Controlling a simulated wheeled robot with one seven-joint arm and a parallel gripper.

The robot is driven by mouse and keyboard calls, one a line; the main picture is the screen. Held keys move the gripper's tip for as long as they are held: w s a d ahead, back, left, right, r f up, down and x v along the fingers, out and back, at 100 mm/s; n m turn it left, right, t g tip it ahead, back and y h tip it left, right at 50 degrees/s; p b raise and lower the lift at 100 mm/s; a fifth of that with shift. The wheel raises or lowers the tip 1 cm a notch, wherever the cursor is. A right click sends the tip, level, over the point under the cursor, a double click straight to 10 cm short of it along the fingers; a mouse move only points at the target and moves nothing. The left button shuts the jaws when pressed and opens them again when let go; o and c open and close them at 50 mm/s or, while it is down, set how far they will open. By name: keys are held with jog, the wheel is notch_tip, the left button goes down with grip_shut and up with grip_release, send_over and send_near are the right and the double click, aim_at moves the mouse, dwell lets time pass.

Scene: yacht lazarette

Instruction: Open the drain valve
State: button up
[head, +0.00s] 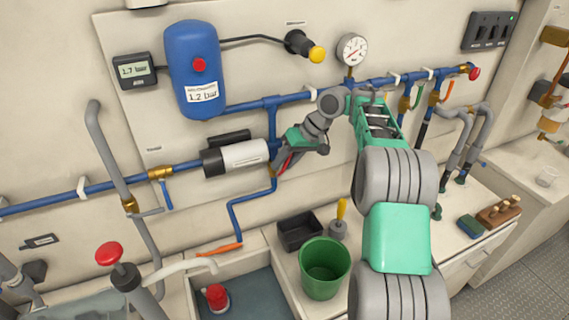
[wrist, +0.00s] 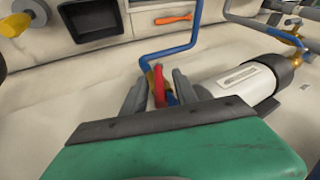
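A valve with a red lever (head: 286,164) sits on the blue pipe just right of the white and black cylinder. Its brass body (head: 273,170) is partly hidden by my arm in the head view. The pipe runs down from it toward the basin. My gripper (wrist: 160,92) is at this valve. In the wrist view its two grey fingers stand apart, with the red lever (wrist: 158,84) between them. Gaps seem to show on both sides of the lever, so the gripper looks open around it. The fingertips are hard to make out in the head view.
The white and black cylinder (head: 236,158) is close beside my gripper. A blue tank (head: 194,70) and a gauge (head: 352,49) are above. A green bucket (head: 322,268), a black bin (head: 299,233) and a basin (head: 246,298) are below. An orange item (head: 222,249) lies by the basin.

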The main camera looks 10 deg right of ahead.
jog(key=shift+c, duration=0.2)
grip_shut()
dwell(1.1)
